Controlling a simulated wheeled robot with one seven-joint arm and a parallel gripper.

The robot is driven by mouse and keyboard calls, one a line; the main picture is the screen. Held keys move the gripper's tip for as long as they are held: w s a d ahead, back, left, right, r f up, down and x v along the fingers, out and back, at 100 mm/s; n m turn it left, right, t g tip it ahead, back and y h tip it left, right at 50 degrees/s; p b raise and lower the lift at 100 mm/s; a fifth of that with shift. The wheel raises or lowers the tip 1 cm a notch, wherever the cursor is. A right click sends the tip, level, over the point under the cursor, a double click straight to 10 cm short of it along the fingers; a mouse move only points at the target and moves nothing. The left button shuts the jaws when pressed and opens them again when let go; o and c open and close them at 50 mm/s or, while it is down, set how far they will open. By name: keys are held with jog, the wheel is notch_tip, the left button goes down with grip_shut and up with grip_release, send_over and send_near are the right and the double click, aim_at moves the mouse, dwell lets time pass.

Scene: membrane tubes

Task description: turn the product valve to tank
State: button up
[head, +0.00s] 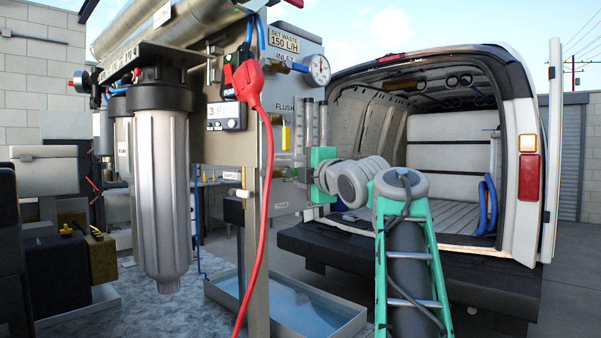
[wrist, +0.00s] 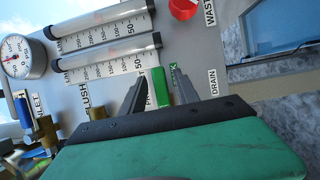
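In the wrist view, a green handle (wrist: 158,86) on the grey panel, beside a mostly hidden label starting with "P", appears to be the product valve. My gripper (wrist: 156,73) is open, with one dark finger on each side of the handle. Gaps show between the handle and the fingers, so I see no grip. A small green mark (wrist: 173,66) shows by the right fingertip. A "DRAIN" label (wrist: 213,83) is right of the fingers. In the head view my gripper (head: 303,173) is at the panel's right face; the product handle cannot be made out there.
Flow tubes (wrist: 105,50), a pressure gauge (wrist: 22,55), brass fittings (wrist: 45,135) and a red knob (wrist: 183,8) surround the handle. The head view shows a red cable (head: 267,190) in front, a water tray (head: 345,325) below and an open van (head: 440,150) behind.

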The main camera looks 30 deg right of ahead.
jog(key=shift+s, duration=0.1)
jog(key=s+a, duration=0.1)
jog(key=s, duration=0.6)
jog(key=shift+s+b, duration=0.3)
jog(key=shift+b, duration=0.15)
